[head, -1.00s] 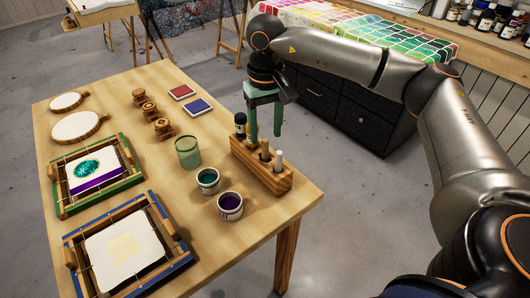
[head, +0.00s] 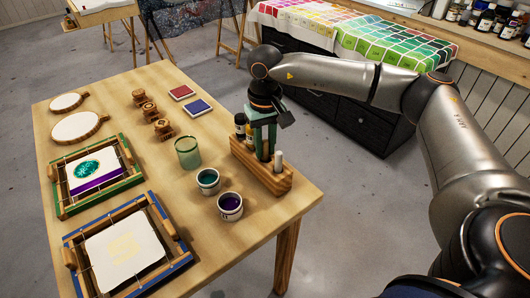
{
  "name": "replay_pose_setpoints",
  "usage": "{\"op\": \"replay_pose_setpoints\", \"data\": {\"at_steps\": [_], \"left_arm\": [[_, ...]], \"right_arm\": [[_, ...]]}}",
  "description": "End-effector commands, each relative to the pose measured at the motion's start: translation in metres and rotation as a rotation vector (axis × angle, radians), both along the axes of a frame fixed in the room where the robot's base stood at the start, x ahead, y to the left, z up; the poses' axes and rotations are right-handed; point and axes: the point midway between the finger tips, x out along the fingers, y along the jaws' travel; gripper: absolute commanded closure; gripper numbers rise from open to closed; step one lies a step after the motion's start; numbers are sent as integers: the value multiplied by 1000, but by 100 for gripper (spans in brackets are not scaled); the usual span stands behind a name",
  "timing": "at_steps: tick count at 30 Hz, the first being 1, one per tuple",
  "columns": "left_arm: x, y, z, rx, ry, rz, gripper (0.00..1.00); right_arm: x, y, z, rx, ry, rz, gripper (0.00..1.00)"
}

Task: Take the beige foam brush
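A wooden holder block (head: 262,179) stands at the table's right edge with several upright items in it. One is a pale, whitish stick (head: 278,162) at its front end. A dark-capped item (head: 240,126) stands at its back end. In the earlier frame a tan item stood between them; my gripper now covers most of that spot, so I cannot tell for certain which is the beige foam brush. My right gripper (head: 265,153) points down over the middle of the holder, its green fingers around that spot. Whether they touch or grip anything is unclear. My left gripper is out of view.
On the table (head: 160,90) are a green glass (head: 188,152), two paint pots (head: 208,181), (head: 230,207), wooden stamps (head: 148,110), red and blue pads (head: 198,107), two framed fabrics and round hoops. A dark cabinet (head: 350,115) stands behind my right arm. Floor beside the table is clear.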

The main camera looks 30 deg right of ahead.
Motion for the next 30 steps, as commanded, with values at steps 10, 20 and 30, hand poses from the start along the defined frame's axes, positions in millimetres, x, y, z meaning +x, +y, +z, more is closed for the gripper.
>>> {"op": "replay_pose_setpoints", "data": {"at_steps": [10,20,30], "left_arm": [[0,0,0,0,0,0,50],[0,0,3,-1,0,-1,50],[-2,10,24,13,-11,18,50]], "right_arm": [[0,0,0,0,0,0,100],[0,0,4,1,-1,0,100],[-4,2,43,1,0,3,100]]}}
